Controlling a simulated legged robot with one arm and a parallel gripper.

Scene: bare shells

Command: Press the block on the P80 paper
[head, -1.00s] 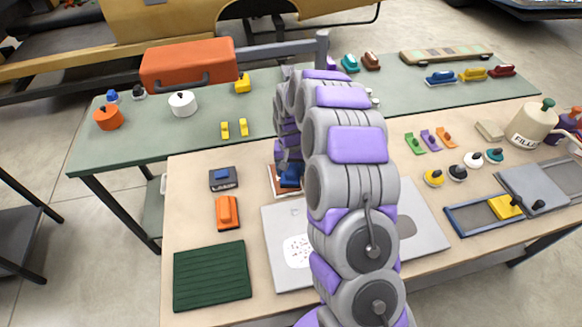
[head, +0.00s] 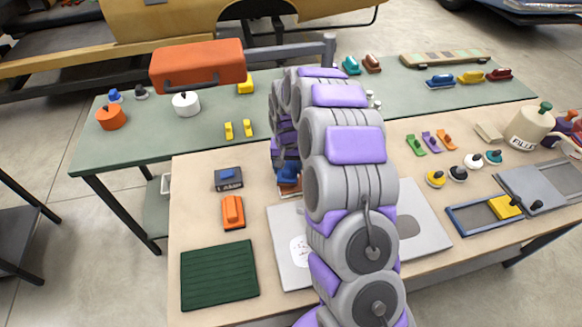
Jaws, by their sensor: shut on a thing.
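My gripper (head: 286,160) shows only in part behind my arm, at the far part of the tan table. It is shut on a block with a blue top (head: 287,176), whose lower part looks brown or orange. A small piece of pale, brown-edged sheet (head: 290,193) shows under or just beside the block. My arm hides most of it, and I cannot read any P80 mark. I cannot tell whether the block touches the sheet.
A light grey panel (head: 425,222) lies under my arm. Knobs and a filler pot (head: 530,128) stand right.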

